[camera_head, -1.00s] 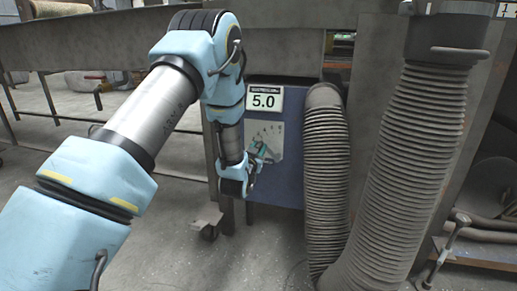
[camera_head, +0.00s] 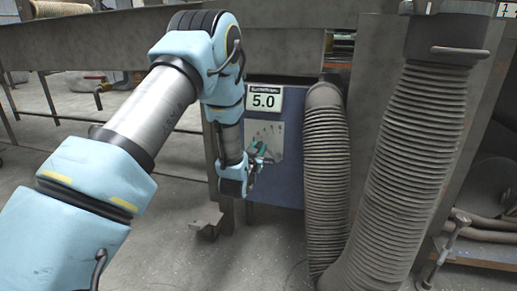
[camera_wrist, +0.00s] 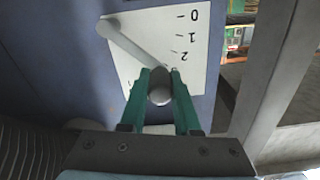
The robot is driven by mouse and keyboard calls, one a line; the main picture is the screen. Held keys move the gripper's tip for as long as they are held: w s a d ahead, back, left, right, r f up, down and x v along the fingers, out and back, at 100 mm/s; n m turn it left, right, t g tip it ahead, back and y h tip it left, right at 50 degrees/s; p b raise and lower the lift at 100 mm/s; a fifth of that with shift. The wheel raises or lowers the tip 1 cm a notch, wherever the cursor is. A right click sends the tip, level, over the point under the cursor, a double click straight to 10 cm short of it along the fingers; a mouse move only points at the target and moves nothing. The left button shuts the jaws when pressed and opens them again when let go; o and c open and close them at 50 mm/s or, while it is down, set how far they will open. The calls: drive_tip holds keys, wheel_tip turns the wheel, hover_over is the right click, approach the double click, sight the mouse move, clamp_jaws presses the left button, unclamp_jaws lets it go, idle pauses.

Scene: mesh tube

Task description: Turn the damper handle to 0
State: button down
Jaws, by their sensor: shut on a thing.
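The damper handle (camera_wrist: 132,42) is a grey lever with a rounded knob. In the wrist view it runs from its pivot at the upper left down to the knob. My gripper (camera_wrist: 160,88) has its green fingers shut on the knob, one on each side. The white scale plate (camera_wrist: 180,60) behind it shows 0, 1 and 2, appearing upside down. The lever slants past the 2 mark, and lower marks are hidden by the fingers.
The plate is on a blue box (camera_head: 290,180). A ribbed hose (camera_head: 327,170) stands close to its right, and a larger ribbed hose (camera_head: 410,170) is farther right. A grey metal beam (camera_wrist: 278,80) rises at the right of the wrist view.

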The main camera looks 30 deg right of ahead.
wheel_tip(320, 180, down, 6)
drive_tip(key=w+a+n+b, duration=0.1)
drive_tip(key=a+n+b, duration=0.1)
drive_tip(key=n, duration=0.7)
drive_tip(key=shift+w, duration=0.4)
drive_tip(key=shift+f, duration=0.15)
drive_tip(key=c, duration=0.6)
unclamp_jaws()
drive_tip(key=p+v, duration=0.3)
drive_tip(key=v, duration=0.7)
drive_tip(key=shift+s+a, duration=0.25)
drive_tip(key=shift+s, duration=0.1)
